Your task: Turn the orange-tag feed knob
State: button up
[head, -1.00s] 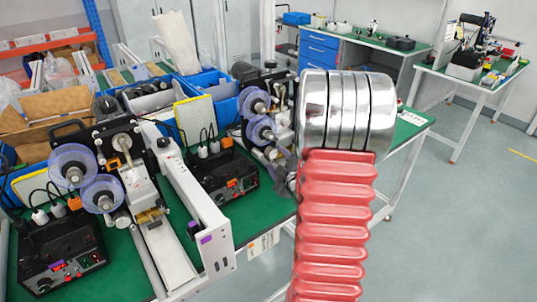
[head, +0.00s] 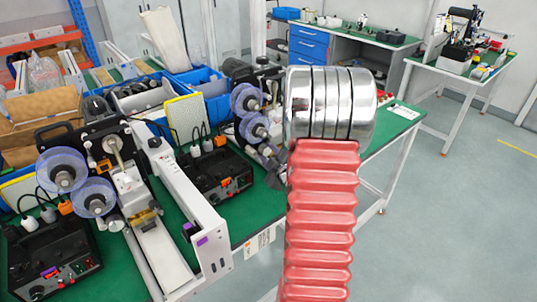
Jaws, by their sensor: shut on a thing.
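My arm, a red ribbed sleeve (head: 321,215) topped by a chrome joint (head: 330,104), rises in front of the far coder. My gripper is hidden behind it, so I cannot see its jaws or what they touch. The far coder's two purple spools (head: 245,98) show just left of the chrome joint. The rest of that coder is mostly covered. I cannot make out the orange-tag feed knob.
The near coder (head: 125,185) with purple tags stands at left. Black control boxes (head: 52,258) and (head: 217,172), with cables, sit on the green bench (head: 255,212). Blue bins (head: 213,80) stand behind. Open grey floor (head: 445,230) lies at right.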

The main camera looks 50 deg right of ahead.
jog(key=shift+a+f, duration=0.1)
jog(key=c, duration=0.3)
jog(key=shift+m, duration=0.3)
jog(key=shift+c, duration=0.2)
jog(key=shift+s+d+m+g+y, duration=0.1)
jog(key=shift+d+m+g+y, duration=0.05)
jog(key=shift+m+y, duration=0.6)
jog(key=shift+d+m+g+y, duration=0.15)
jog(key=shift+m+y, duration=0.4)
jog(key=shift+m, duration=0.3)
jog(key=m+y, duration=0.1)
jog(key=m, duration=0.1)
jog(key=shift+d+m+y, duration=0.15)
jog(key=shift+m+y, duration=0.15)
jog(key=shift+d+m+y, duration=0.1)
jog(key=shift+m+y, duration=0.6)
jog(key=shift+m, duration=0.3)
jog(key=o, duration=1.1)
jog(key=shift+r, duration=0.25)
jog(key=shift+c, duration=0.2)
